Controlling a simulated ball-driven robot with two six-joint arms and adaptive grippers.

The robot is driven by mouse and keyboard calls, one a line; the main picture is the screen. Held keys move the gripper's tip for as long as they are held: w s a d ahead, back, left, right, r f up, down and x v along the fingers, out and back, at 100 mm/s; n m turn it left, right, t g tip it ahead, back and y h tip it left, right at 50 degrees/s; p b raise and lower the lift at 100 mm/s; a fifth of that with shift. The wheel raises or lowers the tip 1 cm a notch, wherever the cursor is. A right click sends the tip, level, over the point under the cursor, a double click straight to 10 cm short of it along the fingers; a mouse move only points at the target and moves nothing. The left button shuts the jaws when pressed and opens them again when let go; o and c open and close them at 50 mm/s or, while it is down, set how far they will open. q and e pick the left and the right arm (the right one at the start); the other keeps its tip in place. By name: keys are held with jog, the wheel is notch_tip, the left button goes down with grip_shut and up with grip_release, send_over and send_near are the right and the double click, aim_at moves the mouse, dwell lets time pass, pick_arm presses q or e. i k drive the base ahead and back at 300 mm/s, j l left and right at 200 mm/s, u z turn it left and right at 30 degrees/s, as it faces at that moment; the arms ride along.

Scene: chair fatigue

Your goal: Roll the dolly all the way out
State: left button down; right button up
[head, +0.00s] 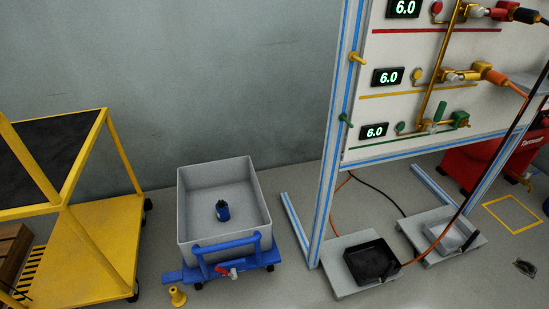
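The blue dolly (208,273) stands on the floor left of the middle, between a yellow cart and the panel frame. A large grey open tub (186,218) rests on it. A blue push bar (228,241) rises at the near end of the dolly. A small red-handled fitting (232,272) shows at the tub's near side, below the bar. A small dark blue object (222,210) lies inside the tub. Neither of my grippers shows in this view.
A yellow cart (110,255) is close on the left. A yellow bollard-like piece (177,296) stands by the dolly's near left corner. The blue-white frame (325,180) stands on the right, with trays (372,262) at its foot. A yellow square (512,231) marks the floor at far right.

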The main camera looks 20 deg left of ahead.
aim_at(246, 241)
jog(key=u, duration=0.85)
